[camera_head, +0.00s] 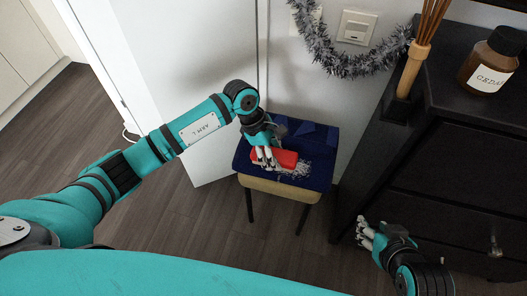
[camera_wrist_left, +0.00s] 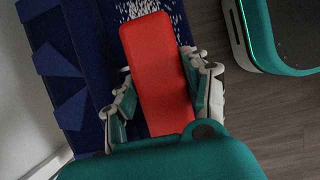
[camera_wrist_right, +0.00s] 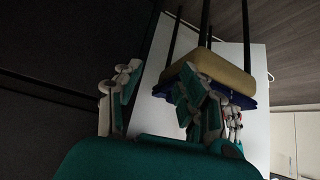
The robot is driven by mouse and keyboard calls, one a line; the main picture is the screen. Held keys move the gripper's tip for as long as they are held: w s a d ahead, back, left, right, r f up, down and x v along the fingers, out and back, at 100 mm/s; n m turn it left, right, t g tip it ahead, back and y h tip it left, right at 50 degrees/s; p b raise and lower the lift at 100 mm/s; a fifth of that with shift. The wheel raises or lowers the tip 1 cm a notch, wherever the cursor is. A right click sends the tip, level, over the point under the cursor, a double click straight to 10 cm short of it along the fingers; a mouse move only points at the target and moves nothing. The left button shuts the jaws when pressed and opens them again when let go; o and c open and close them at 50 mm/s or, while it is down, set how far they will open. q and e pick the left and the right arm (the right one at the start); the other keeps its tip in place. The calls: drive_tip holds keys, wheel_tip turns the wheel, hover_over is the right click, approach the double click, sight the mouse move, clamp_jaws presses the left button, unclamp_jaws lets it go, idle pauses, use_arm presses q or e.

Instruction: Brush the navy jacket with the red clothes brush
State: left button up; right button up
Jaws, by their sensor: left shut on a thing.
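The navy jacket (camera_head: 319,150) lies folded over the seat of a small stool in the head view. Pale specks lie on it beside the brush. The red clothes brush (camera_head: 287,158) rests on or just above the jacket, in my left gripper (camera_head: 266,160). In the left wrist view the red brush (camera_wrist_left: 158,75) sits between both fingers, with the navy jacket (camera_wrist_left: 88,55) and white specks behind it. Its bristles are hidden. My right gripper (camera_head: 368,232) is empty, its fingers spread, in front of the dark cabinet. The right wrist view shows its fingers (camera_wrist_right: 155,100) apart.
The stool (camera_head: 290,188) has a light wooden seat and dark legs. A dark cabinet (camera_head: 440,150) stands on the right, bearing a brown jar (camera_head: 491,62) and a reed holder (camera_head: 413,70). A silver tinsel garland (camera_head: 345,65) hangs on the wall. A white door panel (camera_head: 205,60) stands behind my left arm.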

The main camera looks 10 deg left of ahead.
sight(291, 158)
use_arm(q)
drive_tip(key=shift+d, duration=0.25)
use_arm(e)
drive_tip(key=shift+w+r, duration=0.1)
use_arm(q)
drive_tip(key=shift+s+d, duration=0.1)
drive_tip(key=shift+d, duration=0.2)
drive_tip(key=shift+s+d+b, duration=0.1)
drive_tip(key=shift+d+b, duration=0.25)
drive_tip(key=shift+d, duration=1.65)
use_arm(e)
drive_tip(key=shift+w+a+r+t+y, duration=0.2)
drive_tip(key=shift+w+a+r+t, duration=0.1)
drive_tip(key=shift+w+r+t, duration=0.35)
drive_tip(key=shift+w+a+r+t+y, duration=0.25)
drive_tip(key=shift+w+r+t, duration=0.2)
drive_tip(key=shift+w, duration=0.25)
use_arm(q)
drive_tip(key=shift+f, duration=0.1)
use_arm(e)
drive_tip(key=shift+f, duration=0.1)
